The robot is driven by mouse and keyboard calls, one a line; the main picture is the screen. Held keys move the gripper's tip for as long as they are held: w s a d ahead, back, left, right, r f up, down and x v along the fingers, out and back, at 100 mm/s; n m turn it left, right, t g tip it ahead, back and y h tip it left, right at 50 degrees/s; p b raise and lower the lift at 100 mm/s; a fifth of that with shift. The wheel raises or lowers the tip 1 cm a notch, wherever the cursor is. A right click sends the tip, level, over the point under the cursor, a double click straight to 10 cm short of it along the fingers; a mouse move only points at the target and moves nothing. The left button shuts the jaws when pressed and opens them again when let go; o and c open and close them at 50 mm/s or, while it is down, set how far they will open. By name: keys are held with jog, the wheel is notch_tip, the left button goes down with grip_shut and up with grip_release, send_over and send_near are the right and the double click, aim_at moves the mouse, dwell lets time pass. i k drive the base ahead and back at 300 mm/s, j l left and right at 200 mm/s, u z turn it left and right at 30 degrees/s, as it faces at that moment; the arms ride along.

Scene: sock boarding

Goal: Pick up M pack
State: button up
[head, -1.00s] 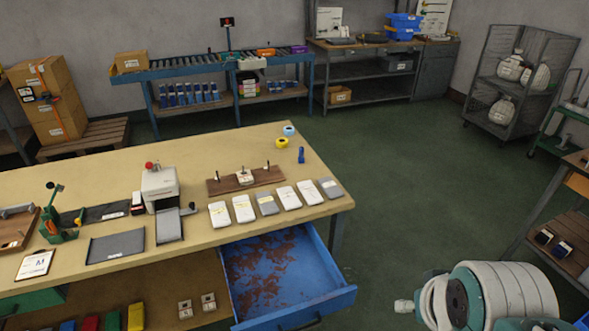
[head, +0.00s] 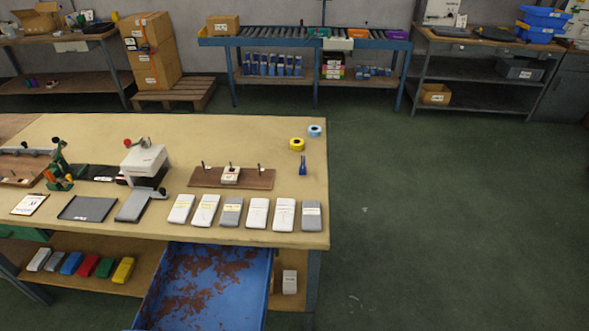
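A row of several flat packs, some white and some grey, lies along the front right of the wooden table (head: 100,225). They include a white pack (head: 181,209), a grey pack (head: 232,211), another white pack (head: 284,214) and a grey pack (head: 312,216) at the right end. Their labels are too small to read, so I cannot tell which is the M pack. A clipboard (head: 30,204) with a sheet lies at the left front of the table. My gripper is not in view.
A wooden board with pegs (head: 250,182), a white press (head: 145,165) and yellow tape (head: 297,145) stand behind the packs. A roller conveyor (head: 270,42) stands at the back. Green floor on the right is clear.

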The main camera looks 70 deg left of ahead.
aim_at(227, 177)
jog(key=i+u, duration=0.25)
jog(key=i, duration=0.25)
jog(key=i+l+u, duration=0.3)
jog(key=i, duration=0.15)
jog(key=i+j+u, duration=0.1)
jog(key=u, duration=0.3)
jog(key=i+u, duration=0.55)
jog(key=u, duration=0.2)
jog(key=i+l+u, duration=0.1)
jog(key=u, duration=0.25)
jog(key=i+u, duration=0.2)
jog(key=u, duration=0.2)
jog(key=i+u, duration=0.15)
jog(key=u, duration=0.25)
jog(key=i+u, duration=0.2)
jog(key=u, duration=0.2)
jog(key=i+l+u, duration=0.1)
jog(key=u, duration=0.3)
jog(key=i+u, duration=0.35)
jog(key=i+l+u, duration=0.15)
jog(key=u, duration=0.25)
jog(key=i+l+u, duration=0.2)
jog(key=u, duration=0.15)
jog(key=i+l, duration=0.05)
jog(key=i, duration=0.05)
